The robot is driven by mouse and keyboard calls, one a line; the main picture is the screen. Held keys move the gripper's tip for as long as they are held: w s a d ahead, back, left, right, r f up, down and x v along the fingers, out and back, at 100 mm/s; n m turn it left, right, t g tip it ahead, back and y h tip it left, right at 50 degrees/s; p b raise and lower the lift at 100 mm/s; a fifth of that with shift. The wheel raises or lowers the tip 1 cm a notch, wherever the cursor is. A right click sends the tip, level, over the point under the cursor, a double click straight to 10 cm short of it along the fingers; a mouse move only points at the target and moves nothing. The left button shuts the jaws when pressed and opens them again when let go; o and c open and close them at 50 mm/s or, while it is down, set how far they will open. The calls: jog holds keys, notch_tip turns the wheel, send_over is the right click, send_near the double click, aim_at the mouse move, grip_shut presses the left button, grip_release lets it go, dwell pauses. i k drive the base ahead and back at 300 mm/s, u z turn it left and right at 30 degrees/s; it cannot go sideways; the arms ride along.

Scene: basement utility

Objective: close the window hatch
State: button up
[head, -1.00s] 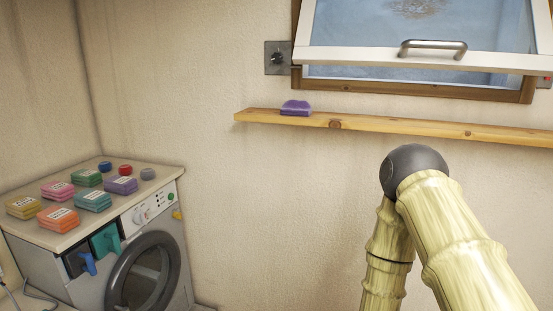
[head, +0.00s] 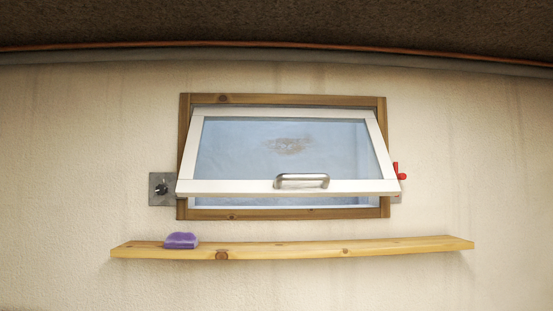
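The window hatch (head: 285,188) is a white-framed glass pane in a brown wooden frame (head: 184,130). It is hinged at the top and stands tilted open, its lower edge swung out from the wall with a gap below it. A metal handle (head: 301,181) sits on its lower rail. The glass has a brownish smudge. My gripper is not in view, and nothing is seen touching the hatch.
A wooden shelf (head: 300,251) runs along the wall below the hatch, with a purple sponge (head: 181,240) at its left. A metal plate with a dark knob (head: 160,189) is left of the frame, and a red lever (head: 397,171) is right. A pipe (head: 280,45) runs above.

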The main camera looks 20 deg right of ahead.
aim_at(285, 185)
jog(key=z, duration=0.5)
jog(key=k, duration=1.25)
jog(key=u, duration=0.05)
jog(key=i, duration=0.4)
jog(key=u, duration=0.5)
jog(key=i, duration=1.35)
jog(key=z, duration=0.7)
